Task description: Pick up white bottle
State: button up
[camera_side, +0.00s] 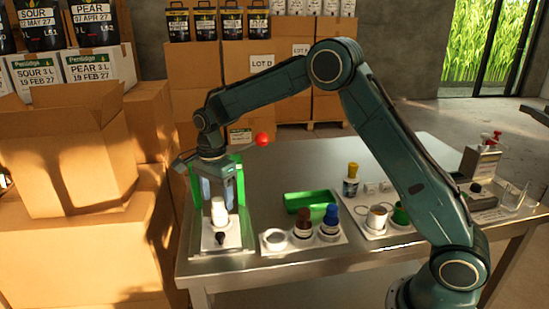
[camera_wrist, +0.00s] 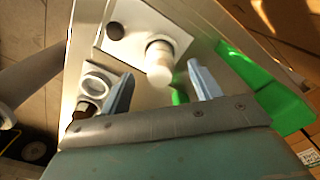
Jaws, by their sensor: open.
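The white bottle (camera_side: 219,212) stands upright on a white plate (camera_side: 232,236) at the left end of the metal table. In the wrist view the white bottle (camera_wrist: 160,62) shows from above, ahead of the fingers and between their lines. My gripper (camera_side: 217,188) points down over the bottle. Its two pale blue fingers are apart, and in the wrist view my gripper (camera_wrist: 158,80) is open with nothing held. In the side view the fingertips are close to the bottle's top; I cannot tell whether they touch it.
A small dark cap (camera_side: 220,238) sits on the plate before the bottle. A green upright part (camera_side: 195,190) stands close behind my gripper. A holder with a brown-capped bottle (camera_side: 303,223) and a blue-capped bottle (camera_side: 330,220) is to the right. A green tray (camera_side: 310,201) lies behind them.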

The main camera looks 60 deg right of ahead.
jog(key=shift+f, duration=2.2)
jog(key=c, duration=1.1)
jog(key=shift+r, duration=0.2)
notch_tip(320, 180, up, 20)
jog(key=shift+f, duration=0.15)
